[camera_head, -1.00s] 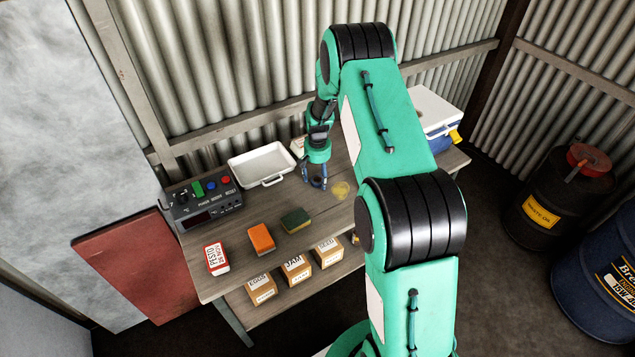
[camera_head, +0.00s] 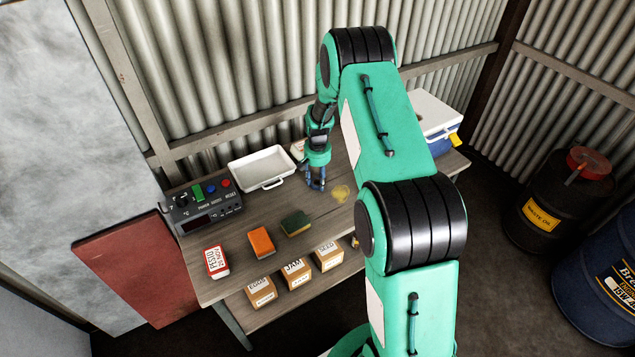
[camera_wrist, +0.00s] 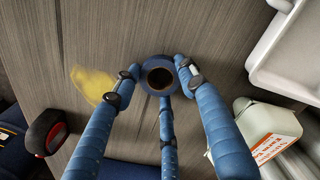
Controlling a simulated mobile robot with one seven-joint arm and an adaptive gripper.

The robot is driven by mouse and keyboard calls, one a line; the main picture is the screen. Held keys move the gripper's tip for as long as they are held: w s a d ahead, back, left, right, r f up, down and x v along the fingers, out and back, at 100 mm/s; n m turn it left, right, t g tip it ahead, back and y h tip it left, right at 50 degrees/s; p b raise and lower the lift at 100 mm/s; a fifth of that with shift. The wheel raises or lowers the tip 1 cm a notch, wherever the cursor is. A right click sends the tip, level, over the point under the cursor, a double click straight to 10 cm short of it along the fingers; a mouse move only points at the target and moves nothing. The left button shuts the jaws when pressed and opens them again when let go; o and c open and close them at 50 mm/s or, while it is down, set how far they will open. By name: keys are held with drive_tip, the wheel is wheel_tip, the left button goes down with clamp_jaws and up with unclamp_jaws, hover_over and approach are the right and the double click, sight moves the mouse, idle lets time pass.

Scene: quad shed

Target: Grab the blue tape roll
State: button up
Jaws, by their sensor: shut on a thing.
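The blue tape roll (camera_wrist: 148,86) shows in the wrist view as a dark blue ring with a dark hole, above the grey wooden table (camera_wrist: 215,60). My gripper (camera_wrist: 158,78) has its blue fingers closed around the roll, with fingertips against its left and right sides and a third finger at its lower edge. In the head view my gripper (camera_head: 316,185) is low over the table, near the white tray. The roll is too small and hidden by the fingers to make out there. I cannot tell whether the roll touches the table.
A white tray (camera_head: 262,164) stands to the left of my gripper. A yellow stain (camera_head: 341,193) lies on the table to the right. A green and yellow sponge (camera_head: 296,223), an orange block (camera_head: 261,242) and a red and white carton (camera_head: 216,261) sit in front. A cooler (camera_head: 436,113) stands behind right.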

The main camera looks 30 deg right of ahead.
drive_tip(key=shift+r, duration=0.55)
drive_tip(key=shift+c, duration=0.2)
drive_tip(key=shift+s+a+r+p, duration=0.1)
drive_tip(key=shift+s+r+p, duration=0.1)
drive_tip(key=shift+r, duration=0.45)
drive_tip(key=shift+s+r+p, duration=0.15)
drive_tip(key=shift+r+p, duration=0.05)
drive_tip(key=shift+r, duration=0.4)
drive_tip(key=s+a, duration=0.1)
drive_tip(key=s, duration=0.3)
drive_tip(key=s+a+r+p, duration=0.1)
drive_tip(key=s+a, duration=0.1)
drive_tip(key=s, duration=0.3)
drive_tip(key=s+a, duration=0.2)
drive_tip(key=s, duration=0.3)
drive_tip(key=shift+s+r, duration=0.15)
drive_tip(key=shift+s, duration=0.1)
